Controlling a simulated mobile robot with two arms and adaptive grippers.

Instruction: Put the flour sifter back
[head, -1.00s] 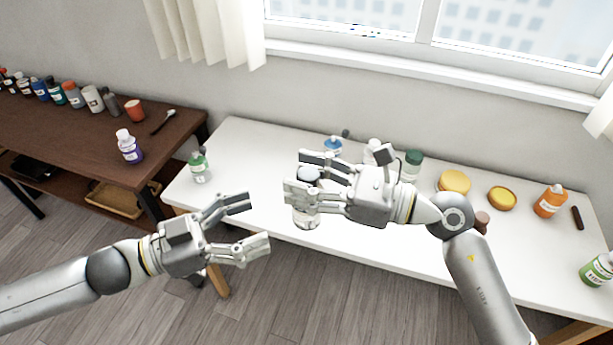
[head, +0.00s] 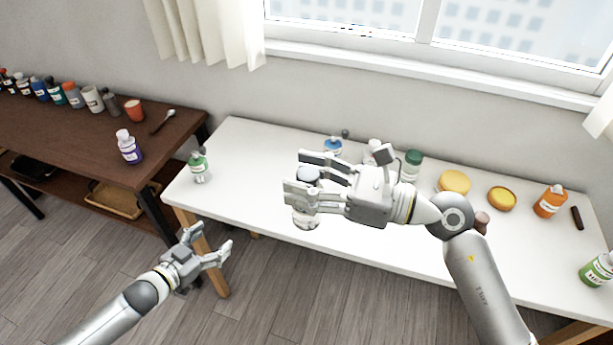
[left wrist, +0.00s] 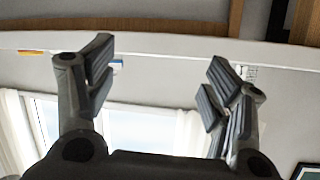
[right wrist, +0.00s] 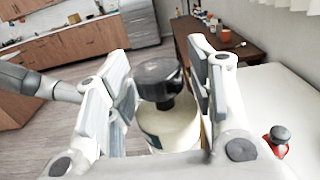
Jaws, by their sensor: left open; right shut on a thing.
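My right gripper (head: 298,178) is over the left part of the white table. It is shut on a pale bottle (head: 306,219), whose upper part is partly hidden by the fingers. In the right wrist view this bottle (right wrist: 172,128) is cream with a dark, rounded top and stands upright between the fingers. I cannot tell whether it is the flour sifter, and nothing else in view is clearly one. My left gripper (head: 208,243) is open and empty, low in front of the table's left front corner. It also shows open in the left wrist view (left wrist: 160,72).
The white table (head: 250,160) holds a green bottle (head: 198,167), a blue bottle (head: 333,147), yellow round pieces (head: 454,182) and an orange bottle (head: 549,201). A brown table (head: 70,130) at left carries a purple-labelled bottle (head: 129,148) and a row of bottles.

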